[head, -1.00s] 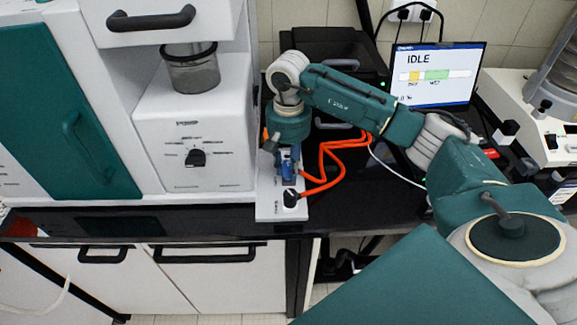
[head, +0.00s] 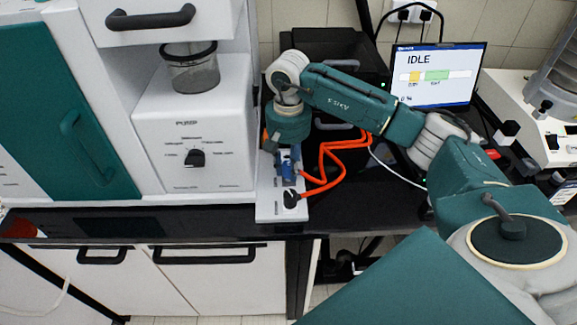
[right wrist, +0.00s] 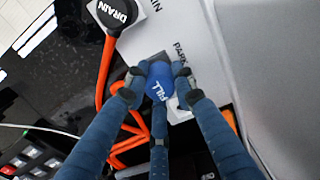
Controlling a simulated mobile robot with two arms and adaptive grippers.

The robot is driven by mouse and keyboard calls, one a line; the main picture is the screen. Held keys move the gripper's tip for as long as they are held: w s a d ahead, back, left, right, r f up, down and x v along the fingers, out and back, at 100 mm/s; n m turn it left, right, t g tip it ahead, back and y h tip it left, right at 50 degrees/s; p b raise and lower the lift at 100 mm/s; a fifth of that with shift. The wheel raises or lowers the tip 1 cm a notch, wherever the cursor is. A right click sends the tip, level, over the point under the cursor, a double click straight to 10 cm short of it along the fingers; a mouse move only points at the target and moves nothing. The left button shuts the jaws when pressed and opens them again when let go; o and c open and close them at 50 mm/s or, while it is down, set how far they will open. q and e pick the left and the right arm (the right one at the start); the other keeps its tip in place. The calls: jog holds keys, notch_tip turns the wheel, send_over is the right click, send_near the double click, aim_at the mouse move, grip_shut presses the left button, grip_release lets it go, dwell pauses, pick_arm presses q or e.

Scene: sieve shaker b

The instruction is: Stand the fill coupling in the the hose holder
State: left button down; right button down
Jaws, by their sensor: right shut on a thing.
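The fill coupling is a blue knob marked FILL (right wrist: 159,84), gripped between the dark blue fingers of my right gripper (right wrist: 157,92) in the right wrist view. In the head view, my right gripper (head: 286,158) points down over the white holder plate (head: 268,209), and the coupling is hard to tell from the fingers. The plate also shows in the right wrist view (right wrist: 150,40), with a PARK label beside the coupling. The fingers hide the coupling's lower end, so I cannot tell whether it is seated. My left gripper is not in view.
The black DRAIN coupling (head: 291,198) stands at the plate's front end, close to my gripper. Orange hoses (head: 330,160) loop right of the plate. A white pump unit (head: 195,140) stands close on the left. A screen (head: 437,72) behind reads IDLE.

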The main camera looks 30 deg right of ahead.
aim_at(289, 163)
jog(key=shift+f+b, duration=0.4)
jog(key=shift+f, duration=0.05)
jog(key=c, duration=1.4)
grip_release()
jog(key=shift+o, duration=0.2)
jog(key=shift+r, duration=0.15)
notch_tip(289, 163, up, 12)
jog(key=shift+f, duration=0.1)
